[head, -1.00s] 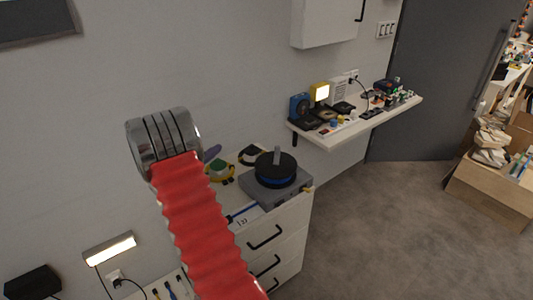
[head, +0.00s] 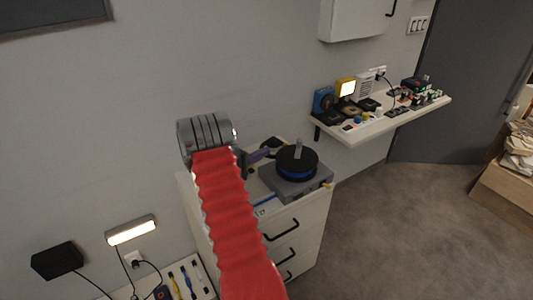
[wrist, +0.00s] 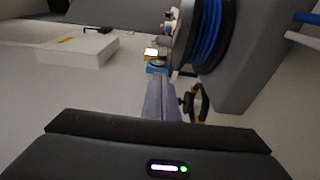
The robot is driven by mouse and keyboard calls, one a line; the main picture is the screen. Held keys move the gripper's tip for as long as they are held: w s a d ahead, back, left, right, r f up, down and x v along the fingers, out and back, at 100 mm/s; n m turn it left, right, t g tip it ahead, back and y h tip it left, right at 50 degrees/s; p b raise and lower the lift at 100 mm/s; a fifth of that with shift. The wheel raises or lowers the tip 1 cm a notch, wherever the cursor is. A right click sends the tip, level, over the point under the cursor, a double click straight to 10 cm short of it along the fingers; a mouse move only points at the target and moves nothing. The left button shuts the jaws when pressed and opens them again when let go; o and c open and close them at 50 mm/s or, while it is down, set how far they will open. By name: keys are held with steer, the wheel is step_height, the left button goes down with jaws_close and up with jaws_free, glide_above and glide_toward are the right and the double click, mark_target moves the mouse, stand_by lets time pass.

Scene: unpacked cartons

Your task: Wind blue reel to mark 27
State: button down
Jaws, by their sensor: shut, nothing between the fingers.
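The blue reel (head: 296,174) is a black disc with a blue band and an upright grey peg on top. It sits on a grey base (head: 306,190) on the white drawer cabinet. In the wrist view the reel (wrist: 208,35) fills the upper right, with blue turns around it. My gripper (head: 266,153) is just left of the reel, partly hidden behind my red arm. In the wrist view its purple-grey fingers (wrist: 160,82) are shut and empty, apart from the reel's blue turns in the picture. No mark number is readable.
A wall shelf (head: 385,122) with small devices and a lit yellow lamp (head: 345,87) is at the right. A black and yellow item (wrist: 201,103) lies beside my fingers in the wrist view. A lit lamp (head: 131,231) is at lower left. Open floor lies right of the cabinet.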

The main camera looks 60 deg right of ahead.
mark_target(288, 151)
steer(key=x, duration=0.8)
steer(key=s, duration=0.1)
steer(key=s+d, duration=0.1)
steer(key=shift+s+d, duration=0.25)
steer(key=shift+s, duration=0.15)
steer(key=shift+s+d, duration=0.25)
steer(key=shift+s, duration=0.15)
